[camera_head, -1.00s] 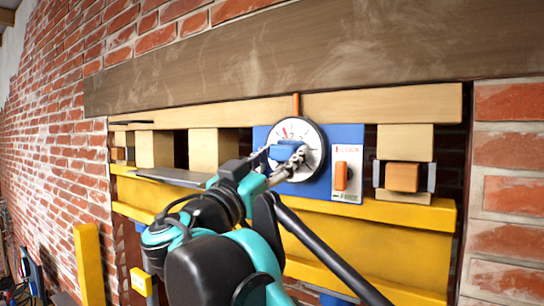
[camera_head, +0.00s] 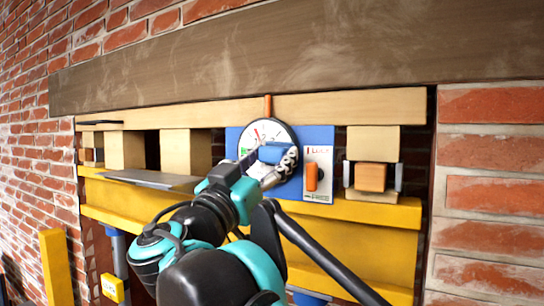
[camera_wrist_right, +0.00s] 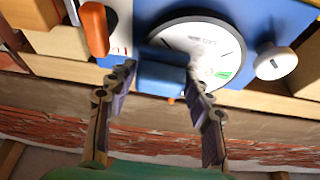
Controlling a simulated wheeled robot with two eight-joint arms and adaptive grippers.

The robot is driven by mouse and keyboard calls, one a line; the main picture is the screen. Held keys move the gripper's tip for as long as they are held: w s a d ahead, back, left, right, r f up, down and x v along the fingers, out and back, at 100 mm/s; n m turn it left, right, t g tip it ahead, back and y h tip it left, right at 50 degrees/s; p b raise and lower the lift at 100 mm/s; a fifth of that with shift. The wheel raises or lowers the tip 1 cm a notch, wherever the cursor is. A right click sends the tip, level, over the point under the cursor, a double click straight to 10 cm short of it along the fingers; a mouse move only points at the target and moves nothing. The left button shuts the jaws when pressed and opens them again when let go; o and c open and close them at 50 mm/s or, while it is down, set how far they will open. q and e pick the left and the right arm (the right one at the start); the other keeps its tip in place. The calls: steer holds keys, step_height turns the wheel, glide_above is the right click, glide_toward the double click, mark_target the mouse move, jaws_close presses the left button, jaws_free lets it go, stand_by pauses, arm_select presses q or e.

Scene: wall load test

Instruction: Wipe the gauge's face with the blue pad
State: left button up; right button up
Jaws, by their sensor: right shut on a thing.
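The gauge (camera_head: 259,131) is a round white dial with a dark rim on a blue panel (camera_head: 318,134). It also shows in the right wrist view (camera_wrist_right: 220,42). My right gripper (camera_head: 268,165) is shut on the blue pad (camera_head: 272,153); in the right wrist view the pad (camera_wrist_right: 160,77) sits between its two fingers. The pad is in front of the lower right part of the dial in the head view and hides part of it. I cannot tell for certain whether it touches the face. My left gripper is not in view.
Right of the gauge is a lock plate with an orange handle (camera_head: 311,177). Farther right is an orange-brown block (camera_head: 370,177) between grey plates. A grey shelf (camera_head: 150,179) juts out at left. A yellow beam (camera_head: 370,211) runs below and a wide brown beam (camera_head: 300,60) above.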

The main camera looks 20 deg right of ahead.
steer(key=w+a, duration=0.1)
steer(key=w, duration=0.1)
steer(key=w+a+p, duration=0.1)
steer(key=w+a, duration=0.1)
steer(key=w+a+p, duration=0.1)
steer(key=w+a, duration=0.1)
steer(key=shift+w, duration=0.15)
steer(key=shift+d+r+p, duration=0.2)
steer(key=shift+r+p, duration=0.15)
steer(key=shift+p, duration=0.2)
steer(key=shift+s+d+f, duration=0.1)
steer(key=shift+s+d, duration=0.15)
steer(key=shift+s, duration=0.25)
steer(key=shift+s+d, duration=0.7)
steer(key=shift+s, duration=0.2)
steer(key=shift+s+d, duration=0.7)
steer(key=shift+s, duration=0.2)
steer(key=shift+s+d, duration=0.85)
steer(key=shift+s, duration=0.25)
